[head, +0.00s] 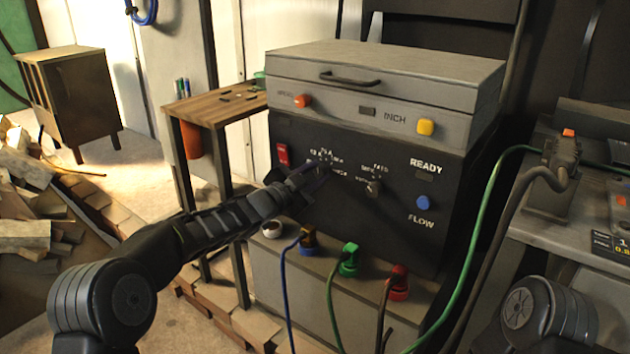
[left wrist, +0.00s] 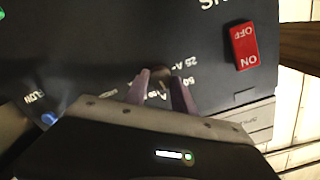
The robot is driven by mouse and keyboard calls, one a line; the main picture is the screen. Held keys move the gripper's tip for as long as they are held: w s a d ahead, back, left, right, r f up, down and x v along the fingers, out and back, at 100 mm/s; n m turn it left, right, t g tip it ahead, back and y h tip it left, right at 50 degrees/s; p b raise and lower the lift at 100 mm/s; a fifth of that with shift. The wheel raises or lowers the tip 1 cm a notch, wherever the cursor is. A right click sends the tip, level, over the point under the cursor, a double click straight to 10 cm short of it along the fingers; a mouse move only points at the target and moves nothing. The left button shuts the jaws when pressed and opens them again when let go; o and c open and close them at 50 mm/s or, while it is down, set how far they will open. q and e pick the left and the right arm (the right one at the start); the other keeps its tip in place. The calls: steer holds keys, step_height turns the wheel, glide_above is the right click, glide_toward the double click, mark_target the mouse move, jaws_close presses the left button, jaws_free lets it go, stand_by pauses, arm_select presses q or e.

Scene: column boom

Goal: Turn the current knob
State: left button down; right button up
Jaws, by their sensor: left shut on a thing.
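The current knob is on the dark front panel (head: 300,210) of the welding machine, with amp marks such as "25 A" and "50 A" around it. My left gripper (head: 318,170) reaches the panel there and mostly hides the knob in the head view. In the left wrist view the knob (left wrist: 160,80) shows dark between the two fingertips of my left gripper (left wrist: 162,92), which is shut on it. The knob's exact pointer direction cannot be read. My right gripper is out of view; only part of my right arm shows at the lower right.
A red ON/OFF switch (head: 283,154) sits left of the knob, and a second knob (head: 373,188) to its right. A blue FLOW button (head: 423,202) is farther right. Cables plug in below at blue, green (head: 349,262) and red sockets. A wooden side table (head: 215,107) stands left.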

arm_select(q)
steer(key=m+b, duration=0.1)
steer(key=m, duration=0.1)
steer(key=shift+f+m+b, duration=0.2)
steer(key=shift+m+b, duration=0.15)
steer(key=shift+m, duration=0.05)
steer(key=shift+m+b, duration=0.55)
steer(key=shift+m, duration=0.25)
steer(key=m+b, duration=0.2)
steer(key=m, duration=0.1)
steer(key=shift+d, duration=0.1)
steer(key=shift+m+b, duration=0.95)
steer(key=shift+m, duration=0.45)
steer(key=shift+y, duration=0.3)
steer(key=c, duration=1.1)
jaws_free()
steer(key=shift+r, duration=0.1)
steer(key=shift+o, duration=0.2)
steer(key=shift+s+t, duration=0.1)
steer(key=shift+t, duration=0.2)
